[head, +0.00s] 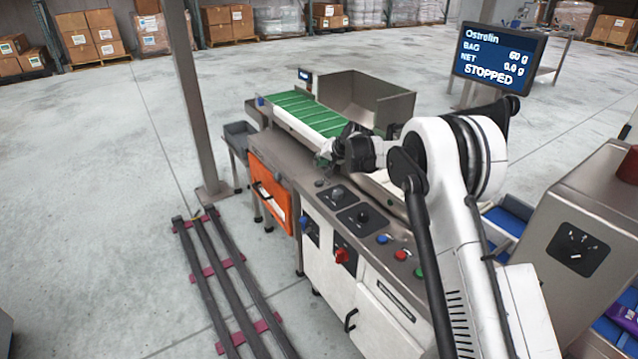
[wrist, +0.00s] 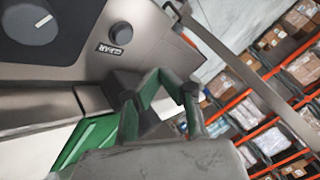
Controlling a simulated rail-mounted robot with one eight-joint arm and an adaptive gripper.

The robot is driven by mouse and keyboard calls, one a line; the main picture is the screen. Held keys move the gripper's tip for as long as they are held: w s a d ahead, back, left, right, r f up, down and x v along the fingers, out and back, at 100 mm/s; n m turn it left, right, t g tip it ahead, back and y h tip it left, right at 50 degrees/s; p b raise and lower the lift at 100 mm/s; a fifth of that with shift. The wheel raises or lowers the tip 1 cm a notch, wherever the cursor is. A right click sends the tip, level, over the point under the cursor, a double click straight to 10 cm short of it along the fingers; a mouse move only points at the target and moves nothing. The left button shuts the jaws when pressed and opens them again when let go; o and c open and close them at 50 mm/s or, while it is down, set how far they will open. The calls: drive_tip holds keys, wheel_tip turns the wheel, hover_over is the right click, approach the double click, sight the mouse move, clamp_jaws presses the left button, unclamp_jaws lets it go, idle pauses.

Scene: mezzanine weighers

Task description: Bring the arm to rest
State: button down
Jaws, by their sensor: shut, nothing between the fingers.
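My gripper (head: 322,160) is shut and empty. In the head view it hangs at the near edge of the green conveyor belt (head: 306,112), above the steel top of the weigher. My white arm reaches to it from the lower right. The wrist view shows the two fingers (wrist: 162,76) meeting at their tips. Behind them are the steel panel (wrist: 75,65) with a black knob (wrist: 121,33) labelled CLEAR, and part of the green belt (wrist: 88,142). Whether the fingertips touch the machine, I cannot tell.
A steel chute (head: 372,100) stands behind the belt. An orange panel (head: 270,190) is on the machine's left side. A steel post (head: 190,100) and floor rails (head: 225,275) stand left. Open floor lies beyond.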

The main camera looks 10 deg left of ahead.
drive_tip(key=s+d+r+h, duration=0.1)
drive_tip(key=s+d+r, duration=0.35)
drive_tip(key=r, duration=0.25)
drive_tip(key=s+d+r+h, duration=0.1)
drive_tip(key=s+d+r, duration=0.35)
drive_tip(key=r, duration=0.35)
drive_tip(key=s+d+r+h, duration=0.1)
drive_tip(key=s+d+r, duration=0.35)
drive_tip(key=s, duration=0.35)
drive_tip(key=s+d+r+p, duration=0.1)
drive_tip(key=s+d+r, duration=0.2)
drive_tip(key=s+d, duration=0.3)
drive_tip(key=s+d+r+h, duration=0.1)
drive_tip(key=s+d+r, duration=0.25)
drive_tip(key=s, duration=0.55)
drive_tip(key=s+d+f+h, duration=0.1)
drive_tip(key=s+d+f, duration=0.2)
drive_tip(key=s, duration=1.1)
drive_tip(key=s+d+f+t+h+p, duration=0.1)
drive_tip(key=s+d+f, duration=0.2)
drive_tip(key=s+d, duration=0.4)
drive_tip(key=shift+s+f+h, duration=0.4)
drive_tip(key=shift+s, duration=3.05)
